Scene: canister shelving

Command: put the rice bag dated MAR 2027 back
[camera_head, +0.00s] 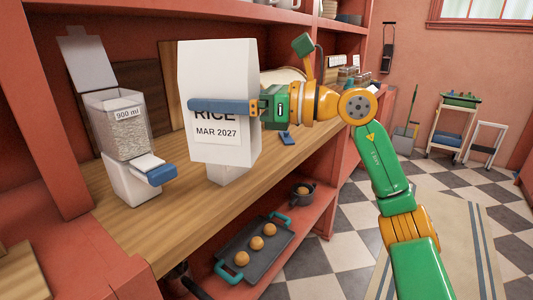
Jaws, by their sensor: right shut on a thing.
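The white rice bag (216,68) stands upright at the counter, its label reading RICE, MAR 2027. My right gripper (224,106) comes in from the right and is shut on the bag, one blue finger lying across its front and covering part of the word RICE. The other finger is hidden behind the bag. A smaller white piece (228,175) shows under the bag; I cannot tell whether the bag rests on it. My left gripper is not in view.
Left of the bag is a clear dispenser (121,130) marked 900 ml, lid raised, with a blue-tipped front. The wooden counter (180,215) is clear in front. A small blue item (287,138) lies right. A tray (254,252) with round buns sits on the shelf below.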

